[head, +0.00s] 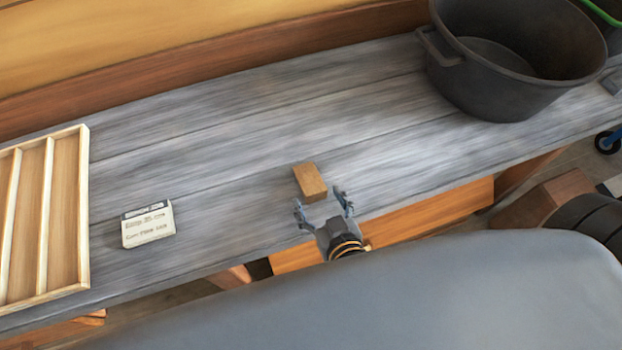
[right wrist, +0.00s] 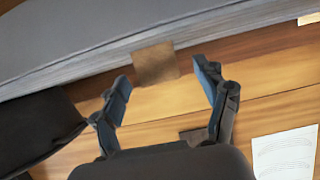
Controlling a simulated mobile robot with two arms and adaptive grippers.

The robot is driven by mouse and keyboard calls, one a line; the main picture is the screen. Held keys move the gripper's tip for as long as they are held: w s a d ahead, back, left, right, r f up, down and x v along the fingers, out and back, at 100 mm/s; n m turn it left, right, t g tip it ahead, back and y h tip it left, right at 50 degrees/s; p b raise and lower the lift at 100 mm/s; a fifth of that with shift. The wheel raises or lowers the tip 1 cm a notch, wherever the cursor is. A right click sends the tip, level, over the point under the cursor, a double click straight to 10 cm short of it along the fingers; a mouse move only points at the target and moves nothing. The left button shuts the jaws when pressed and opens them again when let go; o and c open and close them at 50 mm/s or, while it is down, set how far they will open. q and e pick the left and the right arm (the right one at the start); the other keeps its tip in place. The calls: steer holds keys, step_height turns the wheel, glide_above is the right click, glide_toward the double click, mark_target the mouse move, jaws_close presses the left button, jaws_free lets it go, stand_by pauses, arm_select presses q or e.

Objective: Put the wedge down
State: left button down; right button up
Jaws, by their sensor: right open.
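The wedge (head: 310,181) is a small brown wooden block. It rests on the grey plank bench (head: 230,150) near its front edge. My right gripper (head: 320,199) is open, just in front of the wedge, with its fingers spread towards it and nothing held. In the right wrist view the wedge (right wrist: 155,63) shows beyond and between the two open fingertips (right wrist: 163,74). A gap shows between the wedge and the fingers there. My left gripper is not in view.
A black tub (head: 510,85) stands at the bench's right end. A small labelled card or box (head: 148,225) and a wooden divided tray (head: 83,210) are at the left. The bench between card and tub is clear around the wedge.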

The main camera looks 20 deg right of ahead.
mark_target(312, 184)
steer(key=shift+w+p, duration=0.3)
steer(key=shift+w, duration=0.05)
steer(key=p+x, duration=0.2)
steer(key=x, duration=0.2)
steer(key=shift+w+d+f, duration=0.1)
steer(key=shift+w, duration=0.2)
steer(key=shift+s, duration=0.1)
steer(key=shift+c, duration=1.1)
steer(key=c, duration=1.2)
